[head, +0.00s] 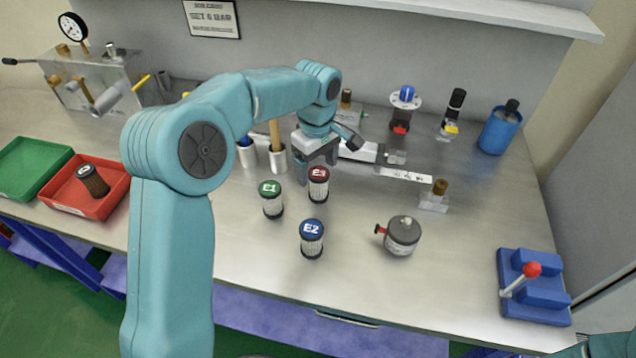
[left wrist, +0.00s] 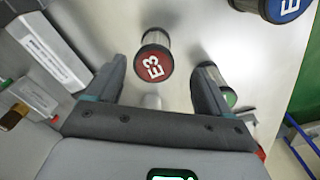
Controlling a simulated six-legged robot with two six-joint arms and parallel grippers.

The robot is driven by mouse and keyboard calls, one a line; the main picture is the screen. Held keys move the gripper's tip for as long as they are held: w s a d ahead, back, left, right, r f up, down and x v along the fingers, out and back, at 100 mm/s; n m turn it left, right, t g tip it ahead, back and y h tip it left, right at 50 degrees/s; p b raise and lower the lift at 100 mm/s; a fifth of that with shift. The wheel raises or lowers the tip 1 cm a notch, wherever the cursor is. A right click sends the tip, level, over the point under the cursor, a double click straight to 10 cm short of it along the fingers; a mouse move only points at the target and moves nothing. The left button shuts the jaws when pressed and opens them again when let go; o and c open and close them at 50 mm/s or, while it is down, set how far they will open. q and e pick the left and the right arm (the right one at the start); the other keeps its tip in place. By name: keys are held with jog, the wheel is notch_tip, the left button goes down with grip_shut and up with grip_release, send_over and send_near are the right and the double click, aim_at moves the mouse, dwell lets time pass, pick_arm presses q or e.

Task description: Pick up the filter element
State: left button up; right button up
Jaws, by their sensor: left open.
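Three filter elements with pleated sides and coloured caps stand upright on the bench: E1 (head: 271,200) is green, E2 (head: 312,240) is blue, E3 (head: 318,185) is red. My left gripper (head: 318,152) is open and empty, just behind and above E3. In the left wrist view, the red cap of E3 (left wrist: 153,66) shows between the open fingers, apart from both. E1 (left wrist: 229,97) is partly hidden behind the right-hand finger there, and E2 (left wrist: 284,8) is cut by the top edge. My right gripper is out of view.
A dark used-looking filter (head: 92,180) lies in a red tray (head: 63,197) beside a green tray (head: 30,165). A grey round housing (head: 402,236) stands right of E2. A white cylinder unit (head: 360,150) lies behind E3. Pen cups stand left of the gripper.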

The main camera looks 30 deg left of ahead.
aim_at(319, 172)
pick_arm(q)
jog(key=f, duration=0.2)
jog(key=w+f+p, duration=0.1)
jog(key=f, duration=0.1)
jog(key=shift+f, duration=0.2)
jog(key=shift+a+f, duration=0.1)
jog(key=shift+f, duration=0.2)
jog(key=shift+s+r, duration=0.15)
jog(key=shift+s, duration=0.1)
jog(key=shift+w, duration=0.2)
jog(key=c, duration=1.1)
jog(key=shift+s, duration=0.15)
jog(key=shift+w+r, duration=0.2)
jog(key=shift+r, duration=0.05)
notch_tip(319, 172, up, 19)
jog(key=p, duration=0.1)
jog(key=shift+s+r, duration=0.15)
jog(key=shift+r, duration=0.05)
